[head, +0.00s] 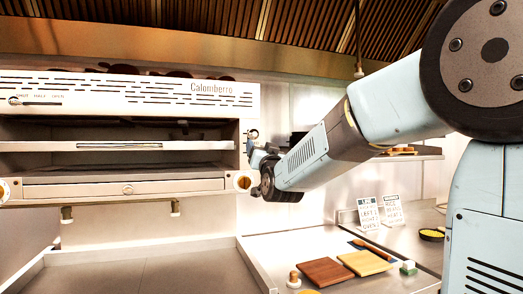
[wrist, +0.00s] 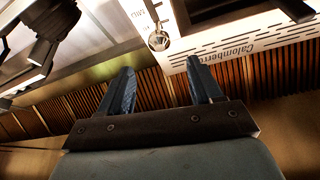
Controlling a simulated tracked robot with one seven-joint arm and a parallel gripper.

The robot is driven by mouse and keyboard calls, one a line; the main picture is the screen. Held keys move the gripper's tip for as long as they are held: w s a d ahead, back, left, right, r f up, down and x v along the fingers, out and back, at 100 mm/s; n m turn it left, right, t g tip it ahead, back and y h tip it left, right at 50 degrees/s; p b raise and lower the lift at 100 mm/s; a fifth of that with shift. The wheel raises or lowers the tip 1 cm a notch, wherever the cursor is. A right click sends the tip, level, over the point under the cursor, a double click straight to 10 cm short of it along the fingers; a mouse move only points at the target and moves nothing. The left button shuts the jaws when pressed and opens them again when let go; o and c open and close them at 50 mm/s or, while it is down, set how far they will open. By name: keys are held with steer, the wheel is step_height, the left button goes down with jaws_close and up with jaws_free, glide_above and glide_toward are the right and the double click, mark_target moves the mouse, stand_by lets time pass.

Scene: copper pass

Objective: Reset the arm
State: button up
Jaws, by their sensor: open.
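My arm reaches in from the right in the head view, and my gripper (head: 258,165) is at its far end, beside the right edge of the oven front. In the wrist view my gripper (wrist: 161,88) shows two dark ridged fingers spread apart, with nothing between them. The white oven (head: 215,112), marked "Calomberro", fills the left of the head view. Its panel (wrist: 225,35) shows upside down in the wrist view. In the head view my gripper overlaps the area near the oven's right-hand knob; I cannot tell whether they touch.
A counter (head: 265,252) below holds a brown board (head: 326,272), a yellow board (head: 365,262) and a small green-and-white block (head: 408,268). A shelf (head: 425,153) is behind my arm. Slatted wood covers the ceiling.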

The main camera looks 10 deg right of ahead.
steer(key=s+d+f+g, duration=0.3)
steer(key=s+f+g, duration=0.2)
steer(key=s+f, duration=0.3)
steer(key=s+d+f+n+g+h, duration=0.1)
steer(key=s+d+f+g, duration=0.2)
steer(key=s, duration=1.2)
steer(key=s+d+f+g+h, duration=0.1)
steer(key=s+d+f+g, duration=0.2)
steer(key=s+f+g, duration=0.5)
steer(key=s+f, duration=0.4)
steer(key=f, duration=0.1)
steer(key=shift+s+f+n+g, duration=0.15)
steer(key=shift+f+n+g, duration=0.15)
steer(key=shift+g, duration=0.1)
stand_by(0.3)
